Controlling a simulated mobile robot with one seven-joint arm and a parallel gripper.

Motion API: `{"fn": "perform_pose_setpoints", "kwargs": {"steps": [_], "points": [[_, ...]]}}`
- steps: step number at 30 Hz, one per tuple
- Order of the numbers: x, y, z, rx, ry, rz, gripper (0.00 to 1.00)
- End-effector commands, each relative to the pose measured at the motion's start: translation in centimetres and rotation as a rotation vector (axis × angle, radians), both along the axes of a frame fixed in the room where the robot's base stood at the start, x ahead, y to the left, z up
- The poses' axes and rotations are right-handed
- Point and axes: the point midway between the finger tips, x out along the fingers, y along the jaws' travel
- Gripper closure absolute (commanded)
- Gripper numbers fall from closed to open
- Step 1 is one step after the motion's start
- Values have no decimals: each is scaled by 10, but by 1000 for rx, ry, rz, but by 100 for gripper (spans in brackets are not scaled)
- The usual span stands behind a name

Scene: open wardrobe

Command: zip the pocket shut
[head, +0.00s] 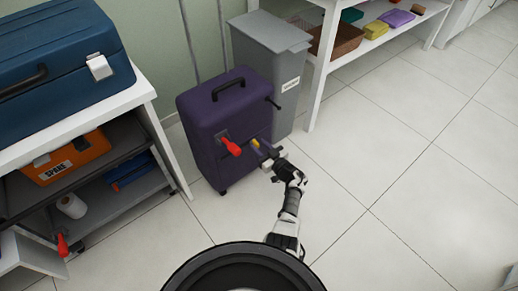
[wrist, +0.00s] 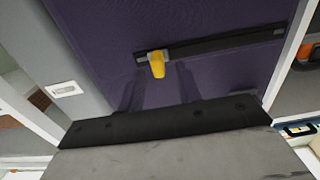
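The pocket is on the front of an upright purple suitcase (head: 205,113), which also fills much of the wrist view (wrist: 90,35). A black zip strip (wrist: 225,43) crosses the purple fabric. Its yellow zip pull (wrist: 157,65) hangs near the left end of the strip in the wrist view, and it also shows in the head view (head: 255,143). My gripper (head: 264,153) is close in front of the suitcase, facing the pull. Its two dark fingers look spread, with the pull in line with the gap between them. I cannot tell whether they touch it.
A red handle (head: 231,147) sticks out of the suitcase left of my gripper. A grey bin (head: 262,48) stands behind the suitcase. A white shelf unit with a blue case (head: 55,60) and an orange box (head: 68,157) is at the left. The tiled floor to the right is clear.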

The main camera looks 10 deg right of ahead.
Motion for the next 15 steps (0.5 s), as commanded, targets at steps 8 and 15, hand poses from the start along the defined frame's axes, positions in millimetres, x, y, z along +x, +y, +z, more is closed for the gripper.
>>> {"fn": "perform_pose_setpoints", "kwargs": {"steps": [8,15], "points": [[9,5,1,0,0,-1,65],[9,5,1,0,0,-1,77]]}}
